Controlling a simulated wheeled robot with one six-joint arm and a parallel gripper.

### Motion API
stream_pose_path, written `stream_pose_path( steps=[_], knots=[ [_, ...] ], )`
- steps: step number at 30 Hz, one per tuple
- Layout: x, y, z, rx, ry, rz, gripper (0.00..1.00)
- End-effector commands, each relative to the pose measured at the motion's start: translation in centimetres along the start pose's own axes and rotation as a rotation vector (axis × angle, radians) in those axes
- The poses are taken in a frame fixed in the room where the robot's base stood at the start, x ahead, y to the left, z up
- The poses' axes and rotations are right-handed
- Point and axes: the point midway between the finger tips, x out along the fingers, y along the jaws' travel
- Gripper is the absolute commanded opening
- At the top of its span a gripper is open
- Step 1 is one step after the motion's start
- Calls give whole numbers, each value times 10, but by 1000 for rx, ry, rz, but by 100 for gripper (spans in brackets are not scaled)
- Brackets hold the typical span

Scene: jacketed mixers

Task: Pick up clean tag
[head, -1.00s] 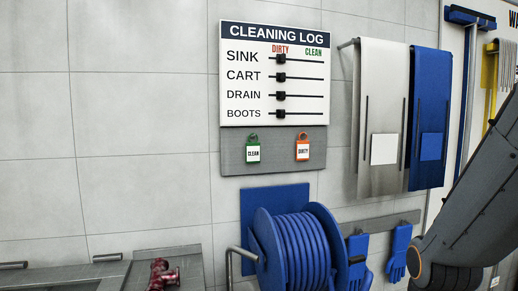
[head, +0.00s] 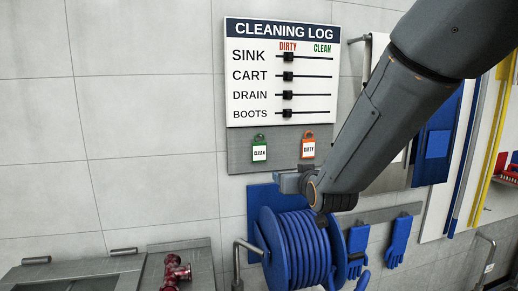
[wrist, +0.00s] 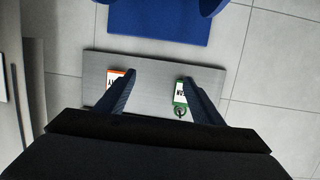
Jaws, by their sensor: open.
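The clean tag (head: 259,149) is a small green-framed tag with a white label, hanging on the grey panel (head: 240,162) under the cleaning log. The orange-framed dirty tag (head: 308,147) hangs to its right. In the wrist view the picture is turned over, and the clean tag (wrist: 181,93) is on the right, partly covered by one finger. The dirty tag (wrist: 115,76) is on the left, partly behind the other finger. My gripper (wrist: 158,85) is open and empty, with its fingers apart over the panel. In the head view, my gripper (head: 285,182) is below the tags.
The cleaning log board (head: 280,75) with several sliders is above the panel. A blue hose reel (head: 300,250) is below. Blue gloves (head: 397,240) and aprons hang to the right. A red valve (head: 176,270) is at lower left. The wall to the left is bare.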

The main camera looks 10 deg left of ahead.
Motion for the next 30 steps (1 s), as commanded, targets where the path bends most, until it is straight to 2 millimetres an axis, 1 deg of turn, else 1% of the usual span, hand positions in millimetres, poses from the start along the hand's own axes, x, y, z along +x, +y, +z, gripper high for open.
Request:
stream_pose_path(
  steps=[1, 3, 6, 7, 11, 15, 20, 30],
  knots=[
    [8, -19, -17, -6, 65, -27, 61],
    [13, -38, -38, -9, 147, -51, 61],
    [17, -54, -56, -10, 219, -73, 61],
    [18, -57, -60, -10, 232, -76, 61],
    [25, -61, -68, -10, 253, -81, 61],
    [38, -62, -71, -10, 252, -81, 61],
    [47, -64, -73, -10, 250, -81, 61],
    [83, -69, -82, -10, 250, -80, 61]
  ],
)
